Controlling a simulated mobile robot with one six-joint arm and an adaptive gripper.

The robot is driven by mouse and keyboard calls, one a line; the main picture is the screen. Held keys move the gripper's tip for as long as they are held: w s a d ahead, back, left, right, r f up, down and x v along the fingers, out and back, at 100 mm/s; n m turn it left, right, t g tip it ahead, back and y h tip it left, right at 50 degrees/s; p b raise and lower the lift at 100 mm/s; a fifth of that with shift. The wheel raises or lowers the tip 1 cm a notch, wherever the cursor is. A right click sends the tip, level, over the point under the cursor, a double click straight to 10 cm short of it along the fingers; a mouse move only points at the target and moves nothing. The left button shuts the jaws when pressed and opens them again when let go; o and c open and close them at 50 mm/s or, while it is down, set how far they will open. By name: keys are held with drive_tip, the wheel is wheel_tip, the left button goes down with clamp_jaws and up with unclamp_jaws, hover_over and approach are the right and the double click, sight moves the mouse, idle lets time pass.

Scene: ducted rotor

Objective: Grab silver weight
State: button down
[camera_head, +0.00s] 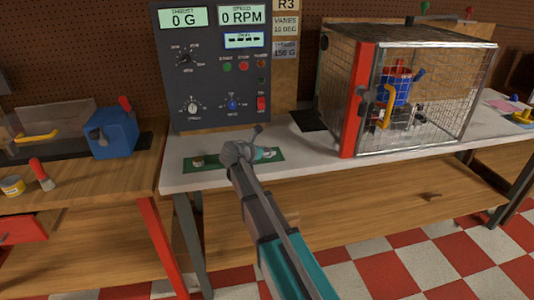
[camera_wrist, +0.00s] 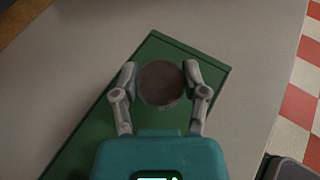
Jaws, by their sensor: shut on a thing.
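A round weight (camera_wrist: 160,84) with a dark grey-brown top sits between the fingers of my gripper (camera_wrist: 160,72) in the wrist view. Both fingertips touch its sides, so my gripper is shut on it. It is over the green mat (camera_wrist: 90,142); I cannot tell whether it still rests on it. In the head view my gripper (camera_head: 266,154) is low over the right part of the green mat (camera_head: 218,164), and the arm hides part of the mat. Another small round weight (camera_head: 197,161) stands at the mat's left end, apart from my gripper.
A dark control panel (camera_head: 215,85) stands behind the mat. A wire-mesh cage (camera_head: 420,110) with a red post stands to the right on the pale bench (camera_head: 310,155). A wooden bench with a blue box (camera_head: 110,133) is at the left.

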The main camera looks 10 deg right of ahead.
sight(267, 150)
drive_tip(key=shift+r, duration=0.15)
wheel_tip(267, 150, up, 3)
drive_tip(key=p, duration=0.3)
drive_tip(key=s+r+p, duration=0.9)
drive_tip(key=s+p, duration=0.1)
drive_tip(key=s, duration=0.4)
drive_tip(key=shift+a+r, duration=0.2)
drive_tip(key=shift+r, duration=0.15)
